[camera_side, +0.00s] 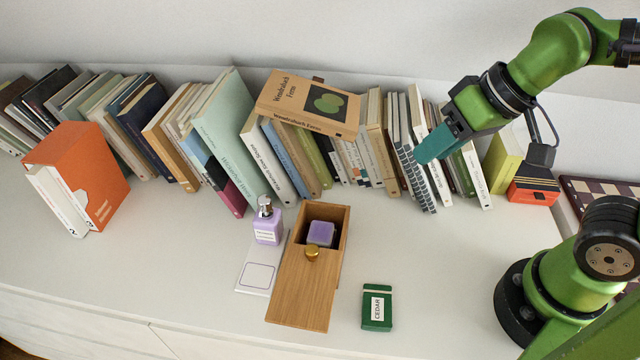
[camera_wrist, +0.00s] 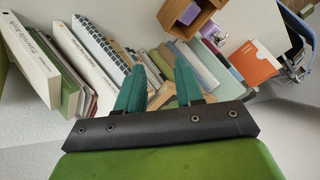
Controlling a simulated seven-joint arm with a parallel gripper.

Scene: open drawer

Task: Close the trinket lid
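The wooden trinket box (camera_side: 343,216) stands on the white surface. Its flat sliding lid (camera_side: 300,295) with a gold knob (camera_side: 312,252) is drawn toward the front, so the back part of the box is open. A purple block (camera_side: 321,233) shows inside the opening. The box also shows at the top of the wrist view (camera_wrist: 168,17), partly cut off by the edge. My gripper (camera_side: 425,155) is up and to the right of the box, in front of the book row and well apart from the lid. In the wrist view its teal fingers (camera_wrist: 159,64) are spread with nothing between them.
A lilac pump bottle (camera_side: 267,225) and a white card (camera_side: 258,276) are close to the box's left. A green CEDAR box (camera_side: 377,308) lies to its right. A row of books (camera_side: 285,165) runs behind. The surface between box and my base is mostly clear.

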